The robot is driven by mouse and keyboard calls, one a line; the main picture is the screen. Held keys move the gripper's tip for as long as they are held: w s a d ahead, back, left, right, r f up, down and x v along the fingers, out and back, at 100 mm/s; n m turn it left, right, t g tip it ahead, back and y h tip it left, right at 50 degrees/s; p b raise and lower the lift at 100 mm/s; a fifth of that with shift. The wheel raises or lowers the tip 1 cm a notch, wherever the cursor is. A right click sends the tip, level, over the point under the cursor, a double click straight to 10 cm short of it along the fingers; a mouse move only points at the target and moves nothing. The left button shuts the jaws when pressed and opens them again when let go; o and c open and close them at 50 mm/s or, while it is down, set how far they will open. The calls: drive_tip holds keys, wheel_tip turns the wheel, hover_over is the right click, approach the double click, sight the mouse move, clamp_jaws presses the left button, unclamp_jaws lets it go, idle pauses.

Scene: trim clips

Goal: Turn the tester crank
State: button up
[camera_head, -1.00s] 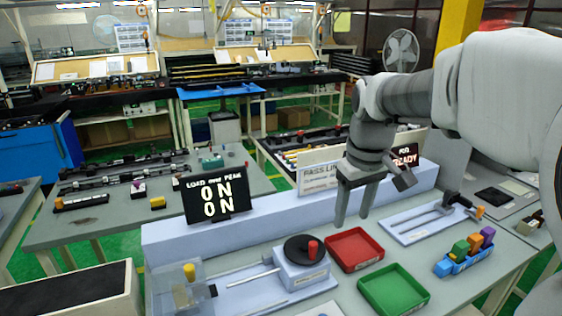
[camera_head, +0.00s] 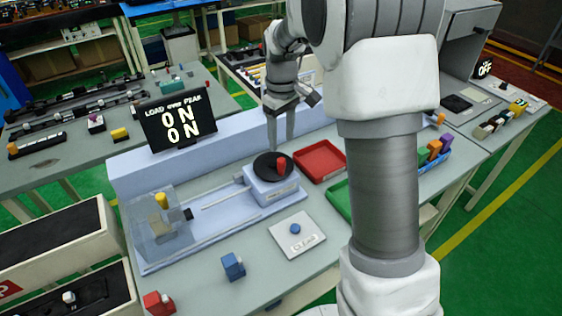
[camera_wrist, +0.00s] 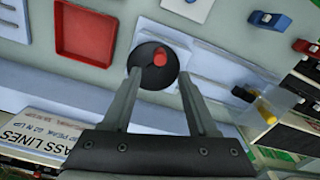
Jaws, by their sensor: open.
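The tester (camera_head: 220,213) is a pale blue bench unit with a slide rail. Its crank is a black disc (camera_head: 264,160) with a red upright knob (camera_head: 281,166) on a block at the rail's right end. A clear guard (camera_head: 158,232) with a yellow-topped piece stands at the left end. The display (camera_head: 178,121) reads "LOAD over PEAK" with "0 N" twice. My gripper (camera_head: 281,140) is open and points down just behind the crank. In the wrist view, the red knob (camera_wrist: 160,57) lies between and beyond the open fingers (camera_wrist: 153,85), with nothing held.
A red tray (camera_head: 320,162) and a partly hidden green tray (camera_head: 339,199) lie right of the crank. A white plate with a round button (camera_head: 296,240) and a blue clip (camera_head: 233,266) lie in front. My arm covers the right middle.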

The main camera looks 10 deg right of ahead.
sight(281, 160)
wheel_tip(281, 160, down, 9)
drive_tip(key=shift+f, duration=0.1)
idle(0.3)
clamp_jaws()
